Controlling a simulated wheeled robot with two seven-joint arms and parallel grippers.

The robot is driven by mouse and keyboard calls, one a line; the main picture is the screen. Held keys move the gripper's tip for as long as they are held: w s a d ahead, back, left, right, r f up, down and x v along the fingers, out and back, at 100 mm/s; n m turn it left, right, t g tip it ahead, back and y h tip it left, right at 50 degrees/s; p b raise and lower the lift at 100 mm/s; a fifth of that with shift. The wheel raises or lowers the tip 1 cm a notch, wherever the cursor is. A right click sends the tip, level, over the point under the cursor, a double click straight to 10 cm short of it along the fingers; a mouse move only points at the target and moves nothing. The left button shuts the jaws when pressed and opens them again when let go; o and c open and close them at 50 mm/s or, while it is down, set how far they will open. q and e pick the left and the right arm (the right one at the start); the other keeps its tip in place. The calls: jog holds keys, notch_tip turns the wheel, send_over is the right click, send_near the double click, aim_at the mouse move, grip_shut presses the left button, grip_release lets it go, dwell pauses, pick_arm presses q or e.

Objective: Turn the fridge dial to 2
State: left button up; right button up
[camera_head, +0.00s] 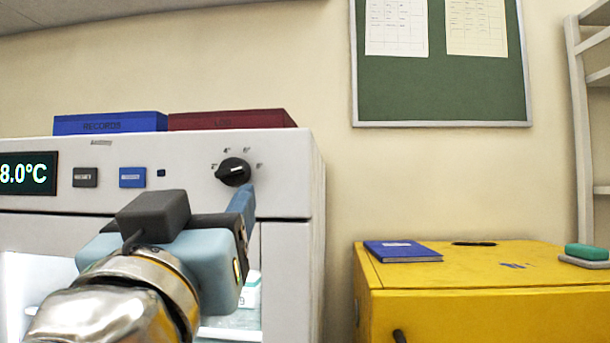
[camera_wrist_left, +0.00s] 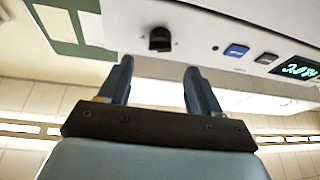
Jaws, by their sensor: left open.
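The fridge dial (camera_head: 234,172) is a round black knob on the white fridge's front panel (camera_head: 198,183). Marks for 2°, 4°, 6° and 8° arc around its top, and its white pointer line seems to face right, towards 8°. In the left wrist view the dial (camera_wrist_left: 160,40) lies beyond and between my fingertips. My left gripper (camera_head: 245,198) is open and empty, just below the dial and apart from it. Its two blue-grey fingers show spread in the left wrist view (camera_wrist_left: 159,70). My right gripper is not in view.
The display (camera_head: 28,173) reads 8.0°C. A dark button (camera_head: 85,177) and a blue button (camera_head: 132,177) sit left of the dial. Blue (camera_head: 110,123) and red (camera_head: 230,120) binders lie on the fridge. A yellow cabinet (camera_head: 480,270) stands to the right, past a gap.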

aim_at(229, 175)
pick_arm(q)
jog(key=x, duration=0.8)
jog(key=shift+p, duration=0.3)
jog(key=c, duration=1)
